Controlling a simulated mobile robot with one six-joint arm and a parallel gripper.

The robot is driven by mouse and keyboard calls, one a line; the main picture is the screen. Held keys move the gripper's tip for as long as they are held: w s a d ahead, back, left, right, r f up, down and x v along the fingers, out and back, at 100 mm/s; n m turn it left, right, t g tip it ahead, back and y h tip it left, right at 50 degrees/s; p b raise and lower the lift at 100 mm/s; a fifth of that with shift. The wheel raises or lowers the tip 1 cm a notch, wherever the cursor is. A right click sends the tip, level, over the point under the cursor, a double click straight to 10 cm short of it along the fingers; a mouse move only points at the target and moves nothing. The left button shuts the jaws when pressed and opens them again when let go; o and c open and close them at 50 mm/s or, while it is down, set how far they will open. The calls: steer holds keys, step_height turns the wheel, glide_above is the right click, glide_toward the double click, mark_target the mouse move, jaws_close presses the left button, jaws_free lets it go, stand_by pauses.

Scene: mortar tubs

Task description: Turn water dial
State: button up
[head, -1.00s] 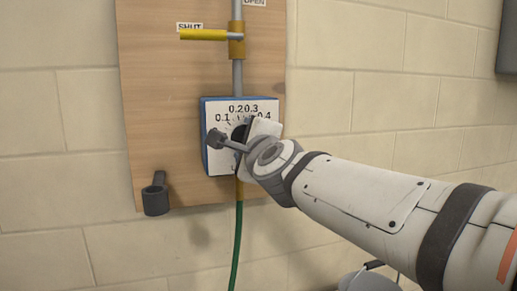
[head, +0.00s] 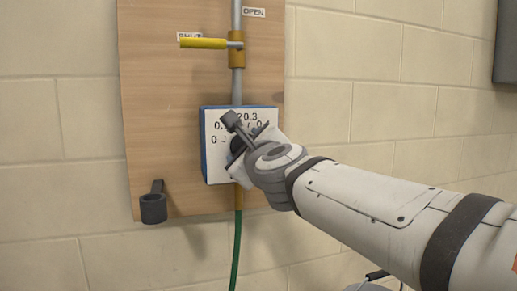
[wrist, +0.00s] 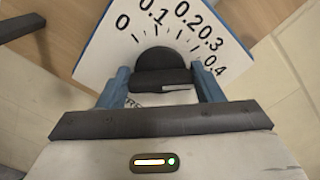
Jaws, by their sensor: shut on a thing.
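The water dial is a black round knob (wrist: 158,60) with a raised grip bar, on the white face of a blue-sided box (head: 211,165). Numbers from 0 to 0.4 arc around it in the wrist view, where the face looks tilted. My gripper (wrist: 162,84) is shut on the knob, one blue finger at each side of its bar. In the head view my gripper (head: 243,160) covers most of the knob and the face's lower right. A small white mark shows on the bar; I cannot tell which number the dial points at.
The box hangs on a wooden board (head: 165,110) on a block wall. Above it, a yellow lever (head: 204,43) on the pipe points left to the SHUT label; an OPEN label (head: 254,12) is higher. A green hose (head: 236,255) hangs below. A dark holder (head: 153,208) sticks out lower left.

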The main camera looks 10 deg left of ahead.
steer(key=shift+d+r, duration=0.1)
steer(key=shift+r, duration=0.15)
steer(key=o, duration=0.6)
steer(key=shift+w, duration=0.1)
steer(key=o, duration=0.4)
steer(key=shift+f, duration=0.15)
steer(key=p+v, duration=0.1)
steer(key=v, duration=0.6)
steer(key=shift+s+d+p, duration=0.15)
steer(key=shift+s+p, duration=0.2)
steer(key=shift+s, duration=0.05)
